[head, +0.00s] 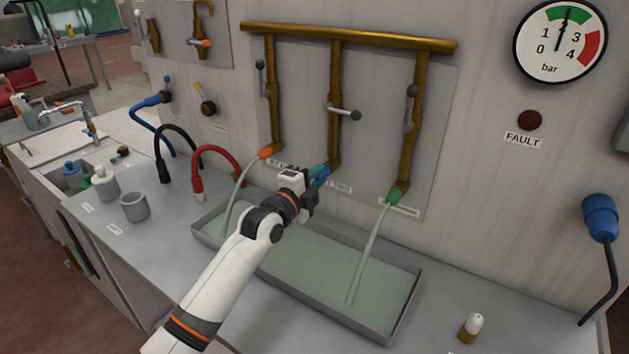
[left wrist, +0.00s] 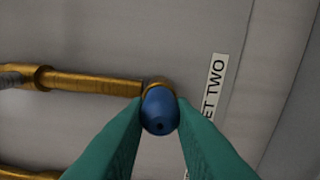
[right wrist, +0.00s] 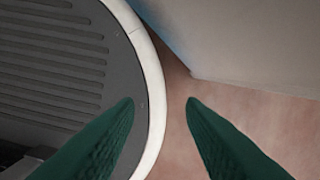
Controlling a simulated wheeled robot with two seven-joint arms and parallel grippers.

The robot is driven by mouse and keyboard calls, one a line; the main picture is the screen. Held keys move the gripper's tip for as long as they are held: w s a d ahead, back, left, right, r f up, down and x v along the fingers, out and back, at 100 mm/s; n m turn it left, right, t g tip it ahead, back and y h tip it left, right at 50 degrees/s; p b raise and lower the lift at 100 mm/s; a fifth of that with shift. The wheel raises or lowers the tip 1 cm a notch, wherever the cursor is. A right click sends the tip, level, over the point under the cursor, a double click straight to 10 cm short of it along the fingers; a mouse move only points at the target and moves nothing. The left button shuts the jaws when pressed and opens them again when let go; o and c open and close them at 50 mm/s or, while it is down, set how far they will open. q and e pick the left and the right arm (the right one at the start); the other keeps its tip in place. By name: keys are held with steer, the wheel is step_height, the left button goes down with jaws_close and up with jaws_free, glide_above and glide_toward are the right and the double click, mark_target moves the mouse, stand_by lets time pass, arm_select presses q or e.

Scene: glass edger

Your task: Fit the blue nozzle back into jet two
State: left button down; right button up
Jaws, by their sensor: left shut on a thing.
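The blue nozzle (head: 319,176) is at the lower end of the middle brass pipe (head: 335,110), by the jet two label. In the left wrist view the blue nozzle (left wrist: 160,111) sits against the brass pipe end (left wrist: 155,85), in line with it, with its small hole facing the camera. I cannot tell how deeply it is seated. My left gripper (head: 308,183) is shut on the nozzle; its green fingertips (left wrist: 160,118) are on both sides of it. My right gripper (right wrist: 160,103) is open and empty above the floor; it is not in the head view.
An orange nozzle (head: 266,152) and a green nozzle (head: 398,195) run water into the grey tray (head: 404,318). The middle valve lever (head: 343,112) lies crosswise. Red (head: 219,151) and black hoses (head: 163,160) and a grey cup (head: 135,207) stand left. A small white-capped bottle (head: 472,327) is front right.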

arm_select(q)
steer(key=c, duration=1.2)
jaws_free()
steer(key=shift+d, duration=0.1)
steer(key=shift+o, duration=0.2)
steer(key=v, duration=1.2)
steer(key=shift+b, duration=0.45)
